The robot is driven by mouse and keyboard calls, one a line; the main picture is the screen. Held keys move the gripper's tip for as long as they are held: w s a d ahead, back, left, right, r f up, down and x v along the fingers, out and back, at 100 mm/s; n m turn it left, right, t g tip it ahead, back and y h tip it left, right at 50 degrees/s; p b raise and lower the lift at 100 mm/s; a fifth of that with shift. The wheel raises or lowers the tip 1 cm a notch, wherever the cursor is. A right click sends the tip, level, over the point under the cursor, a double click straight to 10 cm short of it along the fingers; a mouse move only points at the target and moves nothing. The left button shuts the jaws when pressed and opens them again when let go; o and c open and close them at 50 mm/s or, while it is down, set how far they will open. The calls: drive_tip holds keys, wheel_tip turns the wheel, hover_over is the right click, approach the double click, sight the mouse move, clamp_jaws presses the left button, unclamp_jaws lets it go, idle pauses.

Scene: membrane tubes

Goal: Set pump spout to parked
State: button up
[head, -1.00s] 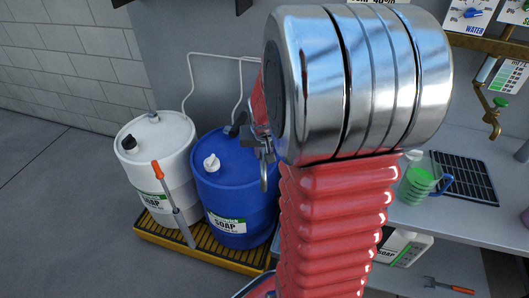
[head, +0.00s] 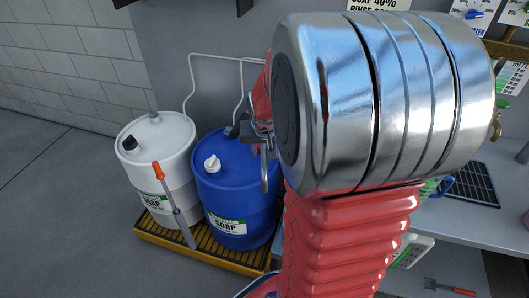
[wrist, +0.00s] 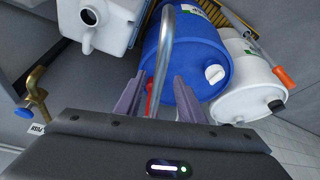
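A curved grey metal tube (wrist: 167,48), which looks like the pump spout, runs down the wrist view and passes between my gripper's fingers. My gripper (wrist: 158,100) has its two fingers apart, with a visible gap on each side of the tube. A small red part (wrist: 149,98) shows behind the tube, beside the left finger. In the head view my gripper (head: 267,150) is partly hidden behind my arm, near the top of the blue soap drum (head: 236,200). The pump's body cannot be made out.
A white soap drum (head: 155,160) stands left of the blue one on a yellow-edged pallet (head: 160,240). An orange-handled tool (head: 172,200) leans in front. A white container (wrist: 105,22) and a brass tap (wrist: 35,90) show in the wrist view. Floor at the left is clear.

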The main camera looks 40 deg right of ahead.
drive_tip(key=v, duration=1)
drive_tip(key=shift+r, duration=0.4)
drive_tip(key=shift+c, duration=0.2)
drive_tip(key=shift+s+d, duration=0.2)
drive_tip(key=shift+d, duration=0.05)
drive_tip(key=c, duration=0.3)
drive_tip(key=s+d+f+m, duration=0.1)
drive_tip(key=s+d, duration=0.1)
drive_tip(key=d, duration=0.1)
drive_tip(key=s+d+f+m+y, duration=0.1)
drive_tip(key=s+d, duration=0.2)
drive_tip(key=s+d+f+m, duration=0.1)
drive_tip(key=s+d, duration=0.1)
drive_tip(key=d, duration=0.1)
drive_tip(key=shift+s+d+f+m+y, duration=0.15)
drive_tip(key=shift+d+m+y, duration=0.15)
drive_tip(key=shift+d+m, duration=0.1)
clamp_jaws()
drive_tip(key=w+n, duration=0.1)
drive_tip(key=r+n+t+y, duration=0.1)
drive_tip(key=n, duration=0.1)
drive_tip(key=w+r+n+t+y, duration=0.1)
drive_tip(key=shift+w+a+n, duration=0.35)
drive_tip(key=shift+a+n, duration=0.05)
